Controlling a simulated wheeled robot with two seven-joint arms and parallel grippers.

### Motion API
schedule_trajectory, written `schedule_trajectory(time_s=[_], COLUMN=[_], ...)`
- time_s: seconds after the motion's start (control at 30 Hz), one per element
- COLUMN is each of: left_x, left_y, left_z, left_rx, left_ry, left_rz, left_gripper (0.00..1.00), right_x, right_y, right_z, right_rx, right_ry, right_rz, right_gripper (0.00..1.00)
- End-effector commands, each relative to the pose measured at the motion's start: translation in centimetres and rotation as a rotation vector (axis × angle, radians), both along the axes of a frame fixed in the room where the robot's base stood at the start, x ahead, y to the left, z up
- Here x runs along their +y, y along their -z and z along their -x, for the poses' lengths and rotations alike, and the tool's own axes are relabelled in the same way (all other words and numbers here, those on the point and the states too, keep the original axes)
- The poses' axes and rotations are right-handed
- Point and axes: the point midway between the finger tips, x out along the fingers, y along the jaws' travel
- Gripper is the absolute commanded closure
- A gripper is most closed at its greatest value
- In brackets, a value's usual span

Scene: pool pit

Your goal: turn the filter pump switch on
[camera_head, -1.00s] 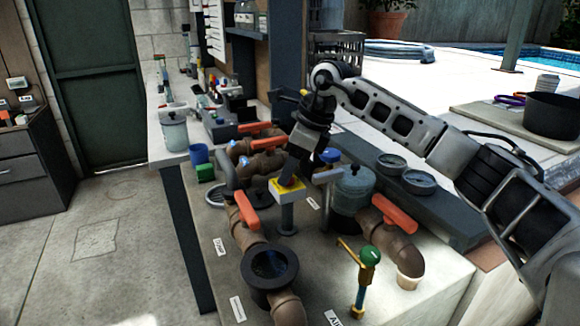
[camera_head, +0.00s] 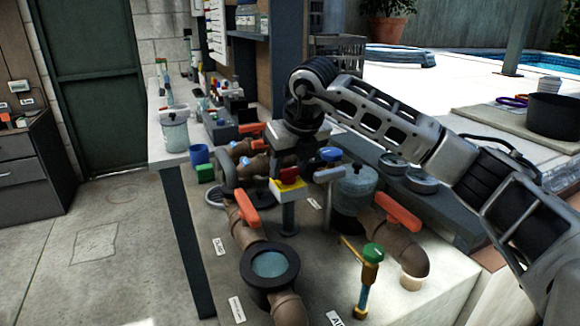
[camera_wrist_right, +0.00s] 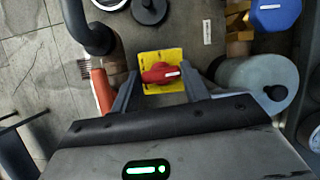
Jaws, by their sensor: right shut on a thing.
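The filter pump switch is a red knob (camera_head: 290,176) on a yellow box (camera_head: 291,191) on a post, at the middle of the head view. In the right wrist view the red knob (camera_wrist_right: 160,73) lies roughly crosswise on its yellow plate (camera_wrist_right: 163,57), with a white mark toward its right end. My right gripper (camera_wrist_right: 161,75) is shut on the switch, with one finger on each side of it. In the head view my right gripper (camera_head: 289,168) reaches the switch from behind, its fingers partly hidden. My left gripper is not in view.
Brown pipes with orange handles (camera_head: 247,208) and a round sight glass (camera_head: 270,264) stand close by. Open floor (camera_head: 110,250) lies left.

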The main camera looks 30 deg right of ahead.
Motion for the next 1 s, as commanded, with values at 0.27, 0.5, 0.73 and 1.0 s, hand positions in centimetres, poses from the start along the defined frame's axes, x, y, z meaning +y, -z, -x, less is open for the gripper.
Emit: schedule_trajectory(time_s=[0.27,0.5,0.73,1.0], left_x=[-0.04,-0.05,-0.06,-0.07], left_y=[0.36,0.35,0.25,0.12], left_z=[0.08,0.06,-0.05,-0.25], left_rx=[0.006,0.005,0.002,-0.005], left_ry=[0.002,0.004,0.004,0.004], left_rz=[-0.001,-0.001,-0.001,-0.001], left_gripper=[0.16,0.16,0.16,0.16], right_x=[0.05,0.04,0.03,0.04], right_y=[-0.11,-0.14,-0.13,-0.08], right_z=[-0.03,-0.03,-0.03,-0.02], right_rx=[-0.002,-0.002,-0.002,-0.001], right_ry=[0.087,0.105,0.105,0.104], right_rz=[-0.001,-0.001,-0.002,-0.001], right_gripper=[0.77,0.77,0.77,0.33])
